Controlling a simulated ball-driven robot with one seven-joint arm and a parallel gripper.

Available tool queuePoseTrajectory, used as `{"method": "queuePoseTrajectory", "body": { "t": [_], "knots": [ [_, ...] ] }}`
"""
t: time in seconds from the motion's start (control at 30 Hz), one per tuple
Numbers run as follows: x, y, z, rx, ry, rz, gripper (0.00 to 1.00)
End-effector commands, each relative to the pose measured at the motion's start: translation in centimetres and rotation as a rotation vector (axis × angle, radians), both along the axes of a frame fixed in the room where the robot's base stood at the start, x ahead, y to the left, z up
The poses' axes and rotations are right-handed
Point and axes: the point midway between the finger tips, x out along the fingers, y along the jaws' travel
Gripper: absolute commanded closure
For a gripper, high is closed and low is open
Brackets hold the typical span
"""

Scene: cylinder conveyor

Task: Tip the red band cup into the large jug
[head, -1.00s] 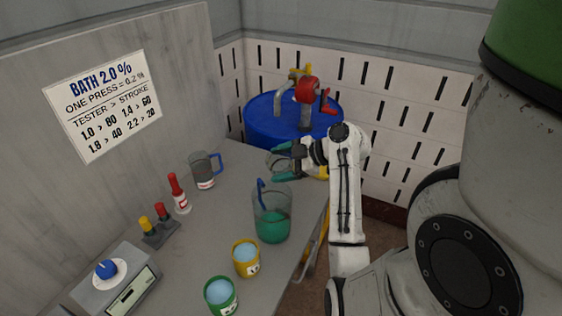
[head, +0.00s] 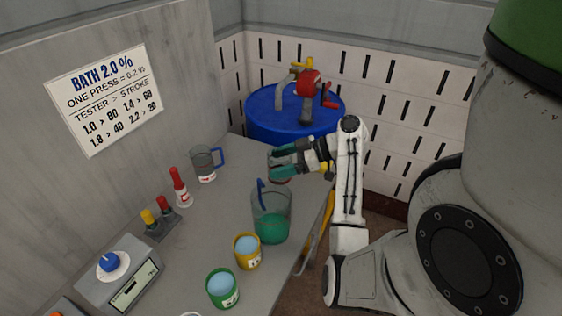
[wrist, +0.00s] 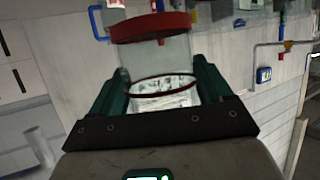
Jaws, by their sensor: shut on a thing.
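My gripper (head: 276,166) is shut on the red band cup (head: 279,179), above and just behind the large jug. In the wrist view the cup is clear, with a thick red band (wrist: 152,27) and a thinner red ring, between my teal fingers (wrist: 160,95). Its exact tilt and any contents are hard to tell. The large jug (head: 283,205) is clear glass with a blue handle and green liquid in its lower part. It stands upright on the bench. The cup is apart from the jug, and I see no stream between them.
On the bench (head: 215,225) stand a yellow cup (head: 247,262), a green cup (head: 222,300), a smaller jug (head: 205,175), a red-topped bottle (head: 180,185) and a tester (head: 125,285). A blue drum (head: 262,122) with a red pump (head: 310,84) stands behind.

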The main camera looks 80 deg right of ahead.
Motion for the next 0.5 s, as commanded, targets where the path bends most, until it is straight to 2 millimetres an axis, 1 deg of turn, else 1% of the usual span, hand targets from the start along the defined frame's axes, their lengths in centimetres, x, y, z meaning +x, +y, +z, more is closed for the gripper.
{"method": "queuePoseTrajectory", "body": {
  "t": [0.17,0.5],
  "knots": [
    [0.0,-0.1,1.1,-0.005,-0.002,0.000,0.76],
    [0.0,-0.1,4.2,-0.005,-0.001,-0.001,0.76]
  ]
}}
